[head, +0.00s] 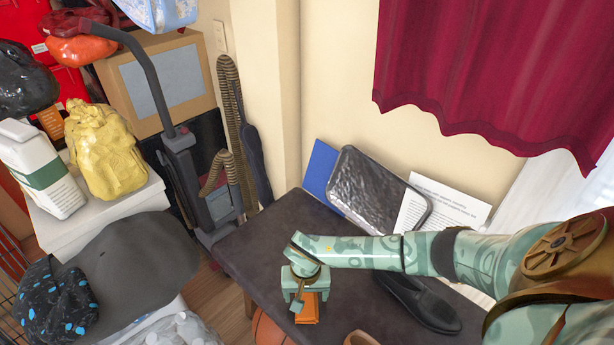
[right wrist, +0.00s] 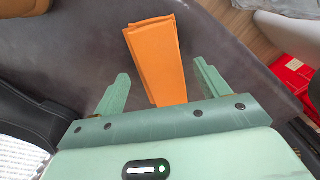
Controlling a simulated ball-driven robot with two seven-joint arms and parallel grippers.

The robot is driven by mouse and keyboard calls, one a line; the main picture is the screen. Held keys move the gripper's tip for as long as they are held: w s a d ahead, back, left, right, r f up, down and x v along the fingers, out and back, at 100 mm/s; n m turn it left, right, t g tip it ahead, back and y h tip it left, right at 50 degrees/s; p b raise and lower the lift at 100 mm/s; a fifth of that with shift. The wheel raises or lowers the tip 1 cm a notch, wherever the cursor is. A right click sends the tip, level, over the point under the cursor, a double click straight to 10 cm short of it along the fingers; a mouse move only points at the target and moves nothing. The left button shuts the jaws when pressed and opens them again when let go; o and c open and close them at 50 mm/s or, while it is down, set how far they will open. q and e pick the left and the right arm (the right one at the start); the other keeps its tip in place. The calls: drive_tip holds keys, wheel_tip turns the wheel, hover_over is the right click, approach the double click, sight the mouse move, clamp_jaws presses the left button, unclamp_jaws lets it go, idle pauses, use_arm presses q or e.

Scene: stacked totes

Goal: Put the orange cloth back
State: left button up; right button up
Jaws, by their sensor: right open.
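The orange cloth (head: 308,308) is folded into a narrow flat strip and lies on the dark grey table top (head: 262,240). It also shows in the right wrist view (right wrist: 160,62). My right gripper (head: 302,300) is right above the cloth in the head view and partly hides it. In the right wrist view its two fingers (right wrist: 160,88) are apart, one on each side of the cloth, with a gap on both sides. Whether the fingertips touch the table cannot be told. My left gripper does not show.
A black shoe (head: 422,303) lies on the table right of the gripper, with a tan item (head: 361,339) in front. A dark wrapped panel (head: 376,190) and papers (head: 440,207) lean at the wall. A vacuum cleaner (head: 190,170) stands left of the table. The table's left part is clear.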

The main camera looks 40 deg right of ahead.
sight(306, 298)
use_arm(q)
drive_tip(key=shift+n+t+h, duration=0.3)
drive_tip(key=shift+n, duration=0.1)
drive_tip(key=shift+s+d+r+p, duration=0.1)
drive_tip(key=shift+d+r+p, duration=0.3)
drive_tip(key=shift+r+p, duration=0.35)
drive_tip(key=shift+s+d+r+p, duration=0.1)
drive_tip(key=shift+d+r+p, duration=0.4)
drive_tip(key=shift+p, duration=0.4)
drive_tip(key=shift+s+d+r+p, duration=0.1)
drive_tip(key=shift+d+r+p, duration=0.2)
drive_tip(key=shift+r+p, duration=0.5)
use_arm(e)
wheel_tip(306, 298, up, 11)
